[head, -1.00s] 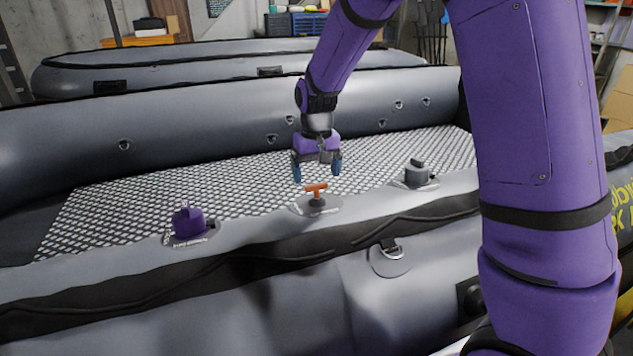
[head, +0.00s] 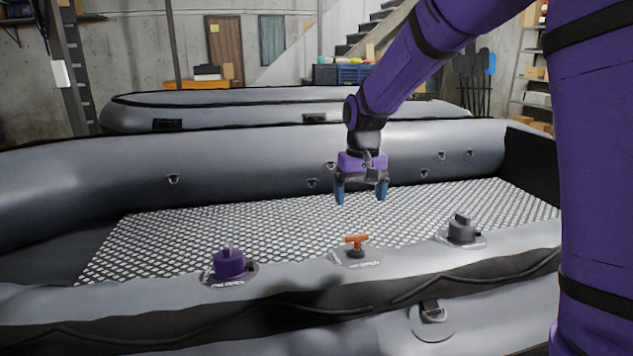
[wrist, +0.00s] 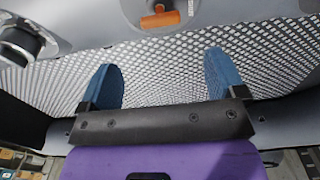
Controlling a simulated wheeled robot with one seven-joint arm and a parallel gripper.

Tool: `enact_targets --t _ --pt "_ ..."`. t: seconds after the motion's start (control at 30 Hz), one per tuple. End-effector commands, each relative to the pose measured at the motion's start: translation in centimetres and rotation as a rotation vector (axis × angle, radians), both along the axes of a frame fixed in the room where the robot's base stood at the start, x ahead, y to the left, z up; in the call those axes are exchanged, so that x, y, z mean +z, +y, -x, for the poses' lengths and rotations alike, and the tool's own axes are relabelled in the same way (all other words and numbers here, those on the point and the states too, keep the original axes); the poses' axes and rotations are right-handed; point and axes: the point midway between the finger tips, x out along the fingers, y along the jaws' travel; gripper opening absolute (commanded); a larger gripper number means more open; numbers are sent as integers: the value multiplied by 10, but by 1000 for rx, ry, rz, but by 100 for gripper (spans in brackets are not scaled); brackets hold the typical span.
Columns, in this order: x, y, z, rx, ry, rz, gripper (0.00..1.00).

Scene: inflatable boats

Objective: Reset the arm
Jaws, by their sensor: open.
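My purple arm reaches in from the right, and my gripper (head: 361,190) hangs fingers-down over the boat's patterned floor. Its two blue fingers are apart with nothing between them; they also show in the wrist view (wrist: 164,80). The orange T-handle valve (head: 356,243) stands on the near grey tube, just below and in front of my gripper, apart from it. It shows at the top of the wrist view (wrist: 160,17). A purple cap (head: 228,264) sits on the tube to the left. A grey cap (head: 462,230) sits to the right.
The near tube (head: 130,305) of the grey inflatable boat crosses the front. Its far tube (head: 250,157) rises behind my gripper. A second boat (head: 240,112) lies behind. The patterned floor (head: 180,240) is clear.

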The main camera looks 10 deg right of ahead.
Motion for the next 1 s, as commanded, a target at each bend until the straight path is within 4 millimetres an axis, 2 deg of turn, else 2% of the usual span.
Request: enact_targets --t 0.13,0.27,0.4,0.63,0.8,1.0 --pt "10 -4 8 -2 -15 -8 89" --pt "33 -13 31 -4 -52 -28 89" --pt "62 -26 67 -4 -105 -48 89" --pt "96 -43 129 -1 -198 -65 89" --pt "112 -52 176 1 -267 -65 89" --pt "119 -60 231 3 -351 -49 89"
